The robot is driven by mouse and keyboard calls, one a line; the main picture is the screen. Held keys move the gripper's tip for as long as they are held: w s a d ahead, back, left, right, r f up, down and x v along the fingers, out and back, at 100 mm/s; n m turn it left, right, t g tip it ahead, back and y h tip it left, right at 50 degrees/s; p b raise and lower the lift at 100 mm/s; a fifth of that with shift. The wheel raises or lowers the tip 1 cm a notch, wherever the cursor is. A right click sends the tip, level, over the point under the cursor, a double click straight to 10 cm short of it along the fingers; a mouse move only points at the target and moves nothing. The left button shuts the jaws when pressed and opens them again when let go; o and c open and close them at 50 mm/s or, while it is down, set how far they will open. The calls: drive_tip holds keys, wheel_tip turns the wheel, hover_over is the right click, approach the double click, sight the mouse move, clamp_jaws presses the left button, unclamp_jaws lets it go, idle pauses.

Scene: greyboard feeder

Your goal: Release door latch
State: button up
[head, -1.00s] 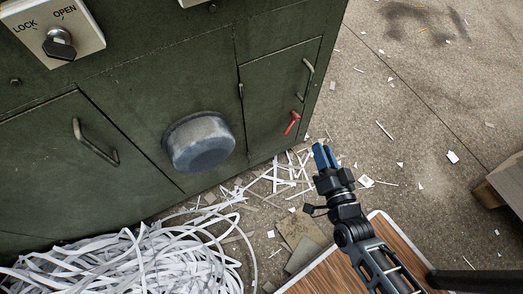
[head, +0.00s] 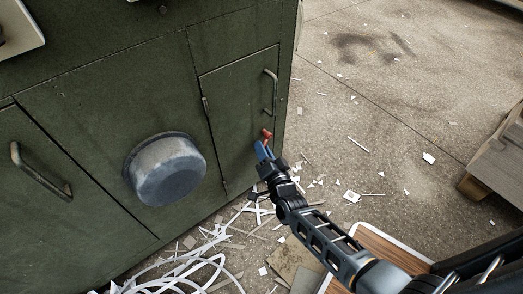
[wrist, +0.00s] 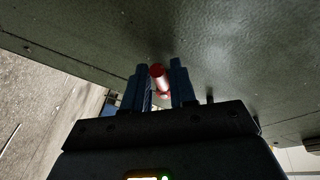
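The door latch is a small red lever (head: 267,134) on the narrow right-hand door (head: 235,110) of the green cabinet. My gripper (head: 262,151) is at the latch, just below it in the head view. In the wrist view the red latch (wrist: 158,78) shows between the two blue fingers of my gripper (wrist: 160,88). The fingers are open, with a gap beside the latch on the right; whether the left finger touches it I cannot tell. The latch's lower part is partly hidden by the fingers.
A curved handle (head: 270,92) sits on the same door above the latch. A round grey knob-like drum (head: 165,170) sticks out to the left. White paper strips (head: 190,262) litter the floor below. A wooden pallet (head: 495,150) stands at the right.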

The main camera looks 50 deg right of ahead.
drive_tip(key=shift+w+d, duration=0.35)
drive_tip(key=shift+w, duration=0.1)
clamp_jaws()
drive_tip(key=shift+r, duration=0.15)
drive_tip(key=m+p, duration=0.1)
drive_tip(key=r+m+p, duration=0.1)
drive_tip(key=shift+a+m+g, duration=0.25)
drive_tip(key=shift+m+g, duration=0.05)
drive_tip(key=shift+r+m+g+y+p, duration=0.15)
drive_tip(key=shift+r+m+y+p, duration=0.15)
drive_tip(key=shift+m, duration=0.5)
drive_tip(key=shift+r+m+g+y+p, duration=0.2)
drive_tip(key=shift+m+y+p, duration=0.2)
drive_tip(key=shift+m, duration=0.4)
